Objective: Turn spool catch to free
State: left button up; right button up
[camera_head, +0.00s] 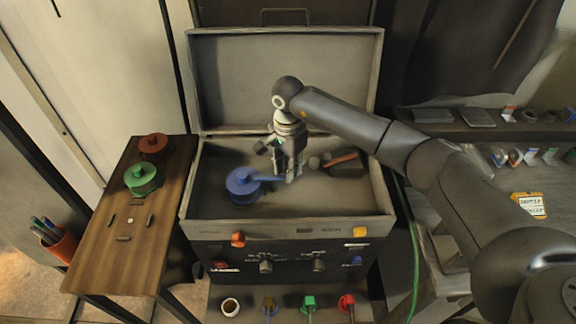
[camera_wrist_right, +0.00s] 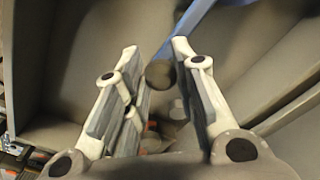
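A blue round spool-like part (camera_head: 243,183) with a blue arm (camera_head: 268,178) pointing right lies inside the open case (camera_head: 200,205). I cannot tell for certain that this is the spool catch. My right gripper (camera_head: 290,172) points down into the case at the right end of the blue arm. In the right wrist view its fingers (camera_wrist_right: 160,62) stand apart, with a dark round knob (camera_wrist_right: 159,74) showing in the gap. A blue bar (camera_wrist_right: 198,14) passes near the right fingertip; contact cannot be told. My left gripper is not in view.
A red-handled part (camera_head: 343,159) lies right of my gripper in the case. The case front carries several knobs and an orange piece (camera_head: 238,239). A wooden side table (camera_head: 125,255) at the left holds a green spool (camera_head: 142,178) and a red one (camera_head: 153,145).

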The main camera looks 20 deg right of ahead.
jog(key=shift+c, duration=1.4)
jog(key=m+b, duration=0.2)
jog(key=s+m+b, duration=0.1)
jog(key=m, duration=0.1)
jog(key=shift+s+a+f+b, duration=0.1)
jog(key=shift+a+f+b, duration=0.05)
jog(key=shift+a+b, duration=0.2)
jog(key=m+b, duration=0.1)
jog(key=s+a+m+b, duration=0.1)
jog(key=m, duration=0.1)
jog(key=shift+m+b, duration=0.3)
jog(key=shift+b, duration=0.05)
jog(key=m+b, duration=0.1)
jog(key=a+m+b, duration=0.1)
jog(key=m, duration=0.1)
jog(key=m+b, duration=0.1)
jog(key=shift+s+a, duration=0.25)
jog(key=shift+a, duration=0.05)
jog(key=shift+a+r+m+b, duration=0.1)
jog(key=shift+a+m+b, duration=0.2)
jog(key=shift+m, duration=0.4)
jog(key=shift+a+r+m+b, duration=0.15)
jog(key=shift+m+b, duration=0.3)
jog(key=shift+m, duration=0.25)
jog(key=shift+a+f+m+b, duration=0.1)
jog(key=shift+a+m+b, duration=0.2)
jog(key=shift+m, duration=0.4)
jog(key=shift+r, duration=0.1)
